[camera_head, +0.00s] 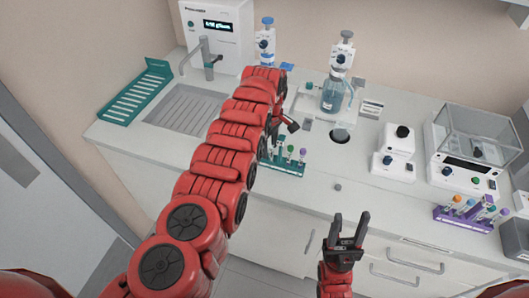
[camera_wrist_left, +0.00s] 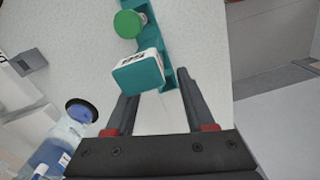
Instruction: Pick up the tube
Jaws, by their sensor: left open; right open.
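A teal tube rack (camera_head: 284,166) stands on the counter near its front edge, holding several capped tubes. My left arm hides part of the rack area in the head view. My right gripper (camera_head: 349,226) is open and empty in front of the counter.
A purple rack with tubes (camera_head: 463,217) stands at the right. A small white device (camera_head: 393,160) and a balance with a clear cover (camera_head: 474,145) stand behind it. A blue-liquid bottle (camera_head: 332,96) is behind the teal rack. The front-middle counter is mostly clear.

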